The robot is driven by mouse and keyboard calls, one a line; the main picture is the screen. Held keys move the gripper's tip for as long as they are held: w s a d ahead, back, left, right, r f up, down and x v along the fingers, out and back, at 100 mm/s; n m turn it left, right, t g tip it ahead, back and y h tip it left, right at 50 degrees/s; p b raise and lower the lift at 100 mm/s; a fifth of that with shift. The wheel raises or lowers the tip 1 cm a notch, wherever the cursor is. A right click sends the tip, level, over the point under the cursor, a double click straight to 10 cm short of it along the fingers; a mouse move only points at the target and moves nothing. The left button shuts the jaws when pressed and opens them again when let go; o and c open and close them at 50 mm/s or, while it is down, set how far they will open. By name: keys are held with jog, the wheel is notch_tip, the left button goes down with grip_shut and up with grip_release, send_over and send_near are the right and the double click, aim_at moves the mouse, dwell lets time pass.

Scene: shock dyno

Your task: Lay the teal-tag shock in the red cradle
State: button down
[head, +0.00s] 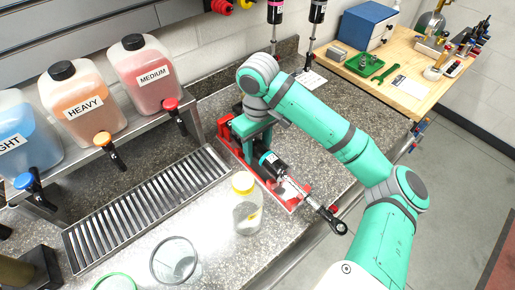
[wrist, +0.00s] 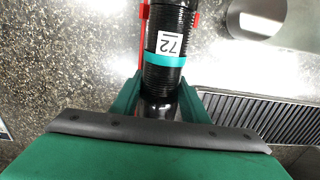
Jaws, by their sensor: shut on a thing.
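The teal-tag shock (head: 272,163) has a black body, a teal band, a silver shaft and a black end eye, which points to the lower right. In the wrist view the shock (wrist: 168,72) shows a "72" label beside its teal band. My gripper (head: 254,140) is shut across its black body; both fingers of my gripper (wrist: 160,98) flank it in the wrist view. The red cradle (head: 285,198) lies under and around the shock, with red edges on both sides. I cannot tell whether the shock rests in it or sits slightly above. My gripper hides part of the body.
A yellow-lidded jar (head: 247,210) stands close left of the cradle. A slotted drain tray (head: 150,208) and a clear beaker (head: 175,260) are further left. Labelled fluid jugs (head: 85,100) stand on a shelf behind. Two upright shocks (head: 312,30) stand at the back.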

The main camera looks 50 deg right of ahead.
aim_at(257, 143)
jog(key=shift+d, duration=0.1)
jog(key=shift+f, duration=0.4)
dwell(0.3)
dwell(0.5)
jog(key=c, duration=0.9)
grip_release()
jog(key=shift+c, duration=0.2)
jog(key=r, duration=1)
jog(key=shift+w, duration=0.2)
jog(key=shift+s+r, duration=0.15)
jog(key=shift+r, duration=0.3)
